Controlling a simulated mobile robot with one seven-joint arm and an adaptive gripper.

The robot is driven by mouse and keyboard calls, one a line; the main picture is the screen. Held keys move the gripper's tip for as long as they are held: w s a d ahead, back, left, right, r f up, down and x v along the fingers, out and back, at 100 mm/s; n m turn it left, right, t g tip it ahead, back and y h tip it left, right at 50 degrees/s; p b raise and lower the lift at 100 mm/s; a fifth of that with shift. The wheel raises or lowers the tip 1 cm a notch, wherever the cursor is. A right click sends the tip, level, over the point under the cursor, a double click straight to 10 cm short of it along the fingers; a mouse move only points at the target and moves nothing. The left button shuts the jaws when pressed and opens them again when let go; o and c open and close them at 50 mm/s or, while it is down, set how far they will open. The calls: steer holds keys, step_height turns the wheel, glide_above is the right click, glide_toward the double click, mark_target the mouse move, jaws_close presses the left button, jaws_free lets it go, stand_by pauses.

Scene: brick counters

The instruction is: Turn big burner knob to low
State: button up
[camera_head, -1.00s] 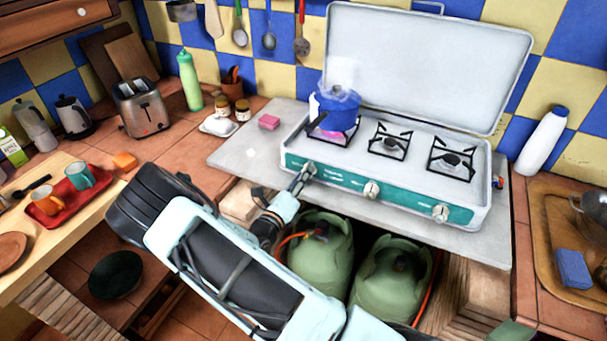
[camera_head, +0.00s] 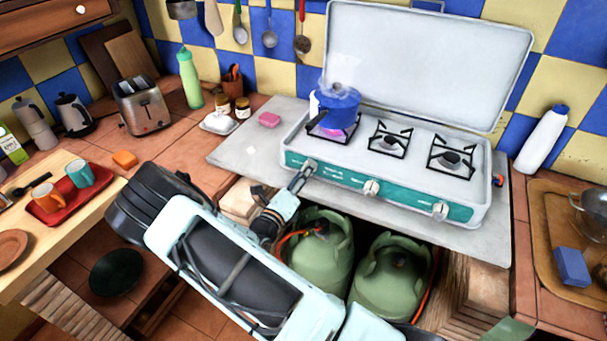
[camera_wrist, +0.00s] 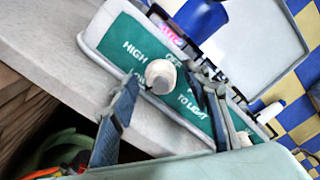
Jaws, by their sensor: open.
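The white stove (camera_head: 405,192) has a teal front panel with three pale knobs. The leftmost knob (camera_head: 309,166) is below the burner that carries the blue pot (camera_head: 337,108); a pink-purple glow shows under the pot. In the wrist view this round knob (camera_wrist: 160,76) has HIGH and OFF printed beside it, TO LIGHT at lower right, and another word partly hidden by a finger. My gripper (camera_head: 300,180) is at the panel's left end. In the wrist view my gripper (camera_wrist: 163,82) is open, one finger on each side of the knob. I cannot tell if they touch it or where the knob points.
The middle knob (camera_head: 371,188) and right knob (camera_head: 440,210) sit farther along the panel. Green gas bottles (camera_head: 322,250) stand under the grey slab (camera_head: 240,150). A pink sponge (camera_head: 269,119) lies on the slab left of the stove. The raised lid (camera_head: 430,65) stands behind the burners.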

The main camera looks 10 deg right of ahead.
steer(key=shift+s+a, duration=0.1)
steer(key=v, duration=1.1)
steer(key=shift+s+a, duration=0.2)
steer(key=shift+s, duration=0.15)
steer(key=shift+d, duration=0.1)
